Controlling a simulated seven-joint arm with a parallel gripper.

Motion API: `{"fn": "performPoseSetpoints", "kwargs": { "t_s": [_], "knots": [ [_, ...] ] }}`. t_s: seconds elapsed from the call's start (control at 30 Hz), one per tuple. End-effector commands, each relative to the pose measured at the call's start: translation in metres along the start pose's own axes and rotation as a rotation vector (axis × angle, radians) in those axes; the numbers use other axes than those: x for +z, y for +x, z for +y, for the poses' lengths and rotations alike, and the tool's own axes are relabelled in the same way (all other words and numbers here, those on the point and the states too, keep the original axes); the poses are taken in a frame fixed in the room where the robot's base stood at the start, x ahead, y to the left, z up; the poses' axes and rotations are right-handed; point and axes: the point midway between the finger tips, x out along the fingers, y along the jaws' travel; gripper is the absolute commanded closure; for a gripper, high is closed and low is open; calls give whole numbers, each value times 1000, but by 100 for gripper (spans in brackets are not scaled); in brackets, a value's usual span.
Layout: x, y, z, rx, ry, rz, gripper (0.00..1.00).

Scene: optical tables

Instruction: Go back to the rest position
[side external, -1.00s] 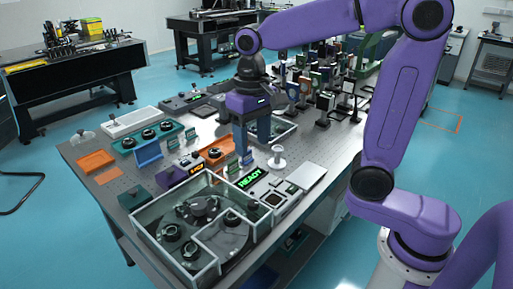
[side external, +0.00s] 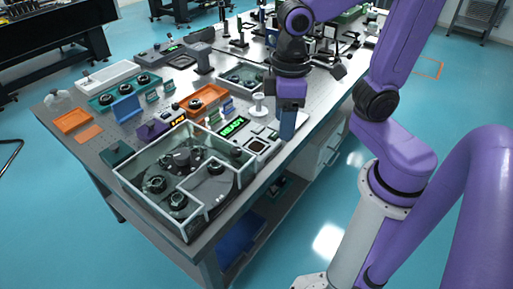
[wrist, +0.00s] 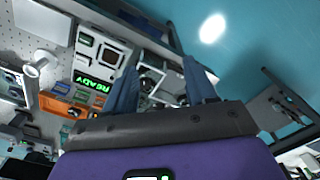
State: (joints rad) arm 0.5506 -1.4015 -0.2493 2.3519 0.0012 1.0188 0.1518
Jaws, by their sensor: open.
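My gripper (side external: 287,134) has a purple hand and blue fingers pointing down. In the side view it hangs at the right long edge of the optical table (side external: 104,150), to the right of the green READY display (side external: 233,127). The wrist view shows the two blue fingers of my gripper (wrist: 160,82) spread apart with nothing held between them. The READY display (wrist: 93,82) lies left of the fingers there. How high the fingertips are above the table is hard to tell.
A clear-walled case (side external: 150,188) with black round parts stands at the near table corner. A white spool (side external: 259,103) stands just left of my gripper. Orange trays (side external: 74,121) and optics posts (side external: 203,58) fill the table. Floor to the right is open.

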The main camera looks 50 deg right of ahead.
Motion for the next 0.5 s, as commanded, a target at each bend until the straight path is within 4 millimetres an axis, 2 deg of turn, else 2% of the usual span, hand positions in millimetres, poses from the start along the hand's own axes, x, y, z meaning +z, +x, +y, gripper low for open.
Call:
{"fn": "performPoseSetpoints", "kwargs": {
  "t_s": [0.3, 0.5],
  "knots": [
    [57, 17, -21, -5, -273, 5, 44],
    [79, 23, -29, -7, -375, 9, 44]
  ]
}}
